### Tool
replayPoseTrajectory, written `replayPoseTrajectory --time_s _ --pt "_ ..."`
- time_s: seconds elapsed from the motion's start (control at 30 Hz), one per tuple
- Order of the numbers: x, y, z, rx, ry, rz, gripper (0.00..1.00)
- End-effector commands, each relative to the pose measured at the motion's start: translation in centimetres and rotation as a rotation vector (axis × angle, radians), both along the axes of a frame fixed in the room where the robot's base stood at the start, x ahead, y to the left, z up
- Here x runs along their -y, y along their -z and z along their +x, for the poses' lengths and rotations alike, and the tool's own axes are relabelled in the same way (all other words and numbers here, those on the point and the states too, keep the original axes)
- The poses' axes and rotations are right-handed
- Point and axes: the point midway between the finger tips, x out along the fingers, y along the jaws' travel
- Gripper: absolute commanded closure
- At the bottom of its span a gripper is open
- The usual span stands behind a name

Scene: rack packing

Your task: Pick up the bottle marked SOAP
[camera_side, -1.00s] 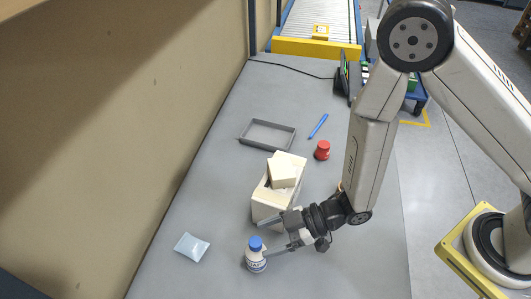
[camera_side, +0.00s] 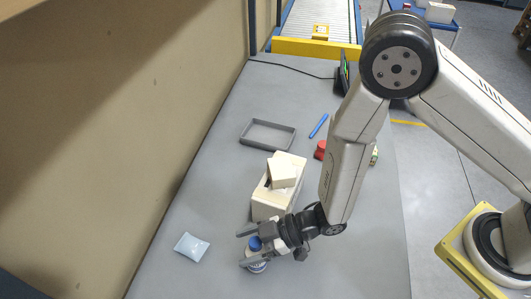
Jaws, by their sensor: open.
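A small white bottle with a blue cap (camera_side: 255,243) stands upright on the grey table, towards its near end. Its label is mostly covered by my lower finger, so I cannot read the marking now. My gripper (camera_side: 243,249) is open and comes from the right, with one finger on the far side of the bottle and the other on the near side. The bottle lies between the fingers; I cannot tell whether either finger touches it.
A cream box (camera_side: 265,205) with a cream block (camera_side: 282,173) on top stands just behind my gripper. A pale blue packet (camera_side: 191,247) lies to the left. Farther back are a grey tray (camera_side: 246,142), a blue pen (camera_side: 318,126) and a red-capped item (camera_side: 320,149).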

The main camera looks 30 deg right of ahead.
Motion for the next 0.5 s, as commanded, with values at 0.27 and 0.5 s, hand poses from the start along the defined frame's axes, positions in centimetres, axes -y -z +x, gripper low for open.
replayPoseTrajectory --time_s 0.27,0.5 --pt "0.03 -0.01 -0.01 0.000 0.000 0.000 0.19" --pt "0.03 -0.01 0.00 0.000 0.000 0.000 0.82"
